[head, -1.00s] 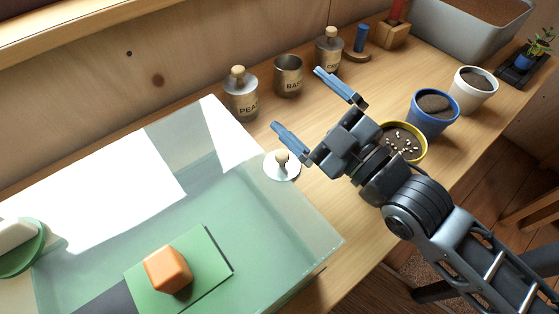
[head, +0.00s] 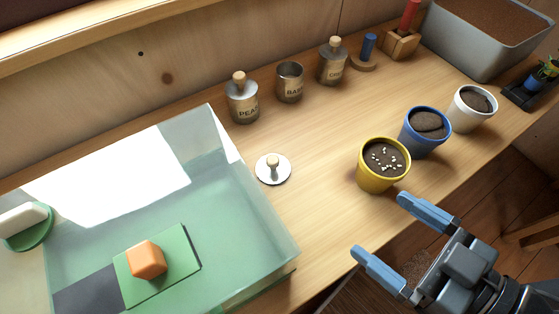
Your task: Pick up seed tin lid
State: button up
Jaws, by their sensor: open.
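The seed tin lid (head: 273,170) is a round, pale metal disc with a wooden knob. It lies on the wooden bench in the head view, just right of the glass-like green box. An open tin marked "BA..." (head: 290,83) stands at the back without a lid. Tins marked "PEAS" (head: 242,100) and "C..." (head: 332,62) stand on either side of it with knobbed lids on. My gripper (head: 391,233) is open and empty at the lower right, near the bench's front edge, well apart from the lid.
A yellow pot (head: 383,166) with pale seeds, a blue pot (head: 426,131) and a white pot (head: 472,108) stand right of the lid. A grey soil bin (head: 482,45) is at the back right. Bare bench surrounds the lid.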

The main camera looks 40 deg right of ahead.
aim_at(271, 169)
jog(key=k+l+u, duration=0.2)
jog(key=l, duration=0.2)
jog(key=l+u, duration=0.2)
jog(key=l, duration=0.25)
jog(key=k+l+u, duration=0.2)
jog(key=l, duration=0.15)
jog(key=k+l+u, duration=0.2)
jog(key=l, duration=0.15)
